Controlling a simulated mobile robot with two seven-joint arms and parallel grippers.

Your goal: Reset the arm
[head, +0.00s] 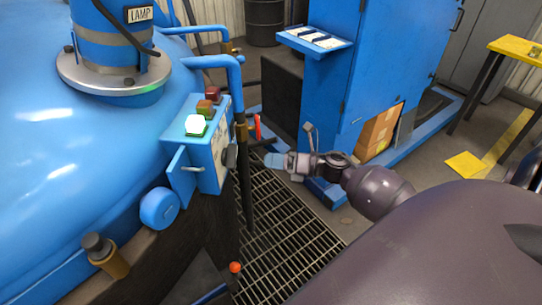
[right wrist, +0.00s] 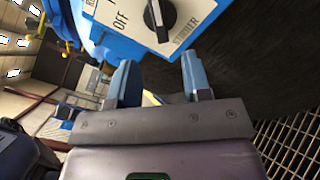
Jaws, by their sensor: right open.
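My right gripper (head: 272,161) is at the end of my right arm, over the floor grating and to the right of the blue control box (head: 207,146). In the right wrist view its two blue fingers (right wrist: 156,82) are apart with nothing between them. The control box also shows there, beyond the fingertips, with a black rotary knob (right wrist: 160,14) on a white plate lettered OFF. The gripper is apart from the knob. In the head view the box has a lit white-green button (head: 195,125) on top. My left gripper does not show.
A large blue furnace vessel (head: 60,160) fills the left. A tall blue cabinet (head: 345,75) stands behind my gripper, with a cardboard box (head: 380,130) in its lower opening. An orange-tipped lever (head: 235,267) rises near the grating (head: 280,225). A yellow-topped table (head: 518,48) is far right.

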